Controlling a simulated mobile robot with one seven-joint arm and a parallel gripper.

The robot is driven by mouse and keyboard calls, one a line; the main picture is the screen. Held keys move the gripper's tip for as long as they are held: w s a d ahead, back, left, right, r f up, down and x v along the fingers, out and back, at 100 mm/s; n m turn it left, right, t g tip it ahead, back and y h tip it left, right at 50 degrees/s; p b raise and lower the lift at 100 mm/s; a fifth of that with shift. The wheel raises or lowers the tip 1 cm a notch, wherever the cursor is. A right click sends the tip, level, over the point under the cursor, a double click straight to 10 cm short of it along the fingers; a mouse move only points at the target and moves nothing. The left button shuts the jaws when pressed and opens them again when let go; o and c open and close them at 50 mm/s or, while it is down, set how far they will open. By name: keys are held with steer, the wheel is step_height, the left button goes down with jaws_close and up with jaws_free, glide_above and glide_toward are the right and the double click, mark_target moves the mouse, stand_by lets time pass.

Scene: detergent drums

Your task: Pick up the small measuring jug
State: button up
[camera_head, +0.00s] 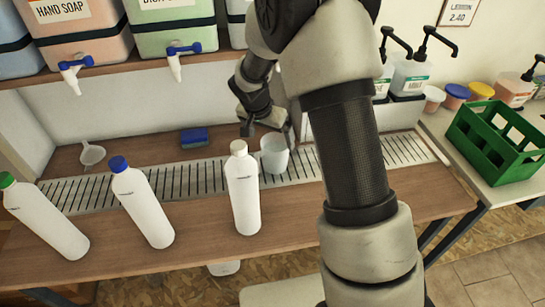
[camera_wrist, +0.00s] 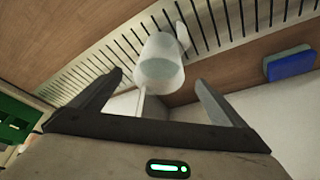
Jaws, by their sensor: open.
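The small measuring jug (camera_head: 274,156) is a pale, translucent cup standing on the slotted drain strip, just behind and right of a white-capped bottle. It also shows in the wrist view (camera_wrist: 160,66), ahead of the fingers near the middle of the gap. My gripper (camera_head: 268,127) is open and empty, close behind and above the jug. In the wrist view its two fingers (camera_wrist: 158,80) are spread wide, with the jug beyond them. I cannot tell whether they touch it.
White bottles with white (camera_head: 243,195), blue (camera_head: 145,208) and green (camera_head: 45,220) caps stand along the wooden counter (camera_head: 190,255). A blue sponge (camera_head: 194,137) and a white funnel-like piece (camera_head: 92,154) lie behind. Soap drums (camera_head: 75,25) sit above. A green crate (camera_head: 490,150) is at right.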

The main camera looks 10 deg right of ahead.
mark_target(276, 149)
steer(key=x, duration=1)
steer(key=shift+w+f+b, duration=0.1)
steer(key=shift+b, duration=0.2)
steer(key=c, duration=1.6)
steer(key=shift+d, duration=0.1)
steer(key=shift+c, duration=0.2)
